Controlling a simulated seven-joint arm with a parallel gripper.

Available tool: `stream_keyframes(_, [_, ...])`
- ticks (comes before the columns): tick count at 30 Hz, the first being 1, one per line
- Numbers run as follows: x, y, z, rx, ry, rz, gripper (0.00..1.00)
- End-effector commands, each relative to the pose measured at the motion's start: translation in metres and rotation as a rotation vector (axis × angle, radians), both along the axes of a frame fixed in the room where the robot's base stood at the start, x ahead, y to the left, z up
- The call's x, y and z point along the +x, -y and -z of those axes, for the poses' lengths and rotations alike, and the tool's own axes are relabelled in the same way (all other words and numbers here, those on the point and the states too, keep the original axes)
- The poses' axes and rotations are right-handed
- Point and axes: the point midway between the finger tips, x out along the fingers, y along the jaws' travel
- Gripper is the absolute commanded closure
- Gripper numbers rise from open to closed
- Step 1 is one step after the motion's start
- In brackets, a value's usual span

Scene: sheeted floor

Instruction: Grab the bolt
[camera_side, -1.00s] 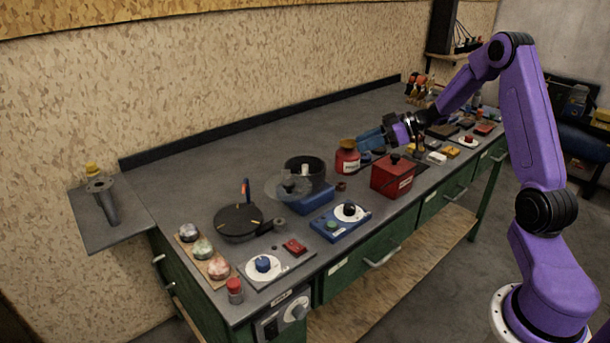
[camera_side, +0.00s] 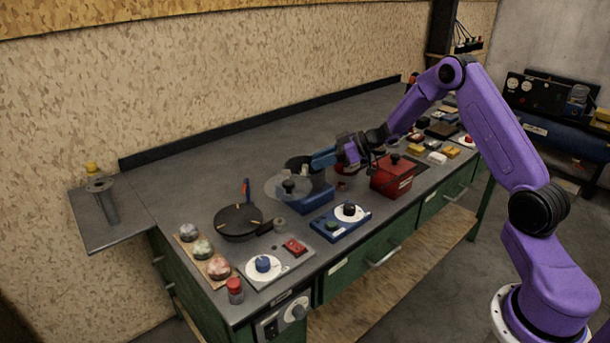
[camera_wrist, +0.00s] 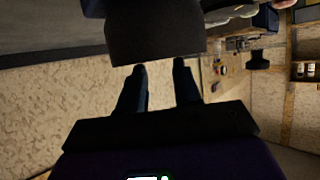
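I cannot pick out the bolt with certainty in either view. My gripper (camera_side: 322,158) is at the black pot (camera_side: 296,163) in the side view, its blue fingers pointing left over the bench and covering part of the pot. The wrist view shows two dark fingers (camera_wrist: 160,66) apart with only patterned wall between them, so the gripper is open and empty. A dark rounded body (camera_wrist: 155,38), perhaps the pot, fills the space just beyond the fingertips. The white piece inside the pot is hidden now.
A red box (camera_side: 392,178) stands close to the right of my gripper. A blue-based device with a clear disc (camera_side: 310,200) is in front of the pot. A black round plate (camera_side: 238,222) and a blue dial panel (camera_side: 340,222) lie nearer. The rear bench (camera_side: 240,150) is clear.

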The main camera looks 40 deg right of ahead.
Motion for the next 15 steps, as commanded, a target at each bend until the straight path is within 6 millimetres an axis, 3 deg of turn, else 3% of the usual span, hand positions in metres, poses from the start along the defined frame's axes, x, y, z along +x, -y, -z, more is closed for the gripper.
stream_keyframes(6, [0.018, -0.019, 0.015, 0.001, -0.001, -0.002, 0.67])
stream_keyframes(15, [0.024, -0.023, 0.018, 0.0, 0.0, 0.001, 0.67])
